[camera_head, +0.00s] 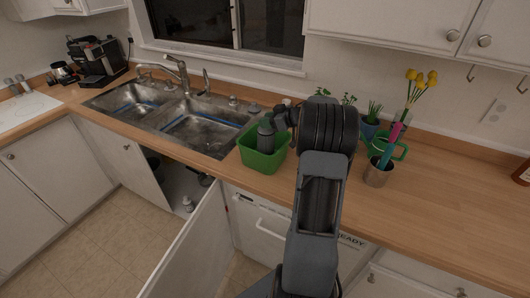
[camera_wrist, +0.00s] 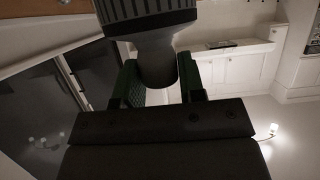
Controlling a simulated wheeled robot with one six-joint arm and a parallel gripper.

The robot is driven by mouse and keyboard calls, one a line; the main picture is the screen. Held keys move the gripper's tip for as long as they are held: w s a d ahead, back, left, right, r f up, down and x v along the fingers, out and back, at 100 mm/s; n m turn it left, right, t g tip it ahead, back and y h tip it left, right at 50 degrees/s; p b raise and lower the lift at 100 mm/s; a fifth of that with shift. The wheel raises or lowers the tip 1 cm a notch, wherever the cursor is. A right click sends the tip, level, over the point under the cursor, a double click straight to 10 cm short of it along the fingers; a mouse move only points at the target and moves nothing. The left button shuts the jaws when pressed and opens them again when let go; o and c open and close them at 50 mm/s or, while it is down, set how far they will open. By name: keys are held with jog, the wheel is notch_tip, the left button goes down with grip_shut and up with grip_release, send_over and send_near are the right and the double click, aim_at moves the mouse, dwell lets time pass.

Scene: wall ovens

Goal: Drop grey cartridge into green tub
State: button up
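The green tub (camera_head: 262,162) stands on the wooden counter, just right of the sink. The grey cartridge (camera_head: 266,137) is upright over the tub's opening, with its lower end within the outline of the rim; I cannot tell whether it touches the bottom. My gripper (camera_head: 275,117) is at the cartridge's upper part, partly hidden by my own wrist. In the wrist view, the cartridge (camera_wrist: 157,62) shows as a dark ribbed body with a narrower neck. The neck sits between the two green-padded fingers of my gripper (camera_wrist: 160,84), which look closed on it.
A double sink with a faucet (camera_head: 178,72) lies to the left. A metal cup (camera_head: 377,174) with colourful items stands to the right, near potted plants and yellow flowers (camera_head: 421,78). A cabinet door (camera_head: 195,245) hangs open below.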

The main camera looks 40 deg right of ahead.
jog(key=o, duration=0.5)
jog(key=shift+c, duration=0.2)
jog(key=b+v, duration=0.1)
jog(key=v, duration=1.2)
jog(key=shift+s+d+r+b, duration=0.15)
jog(key=shift+s+r+b, duration=0.05)
jog(key=shift+s+b, duration=0.15)
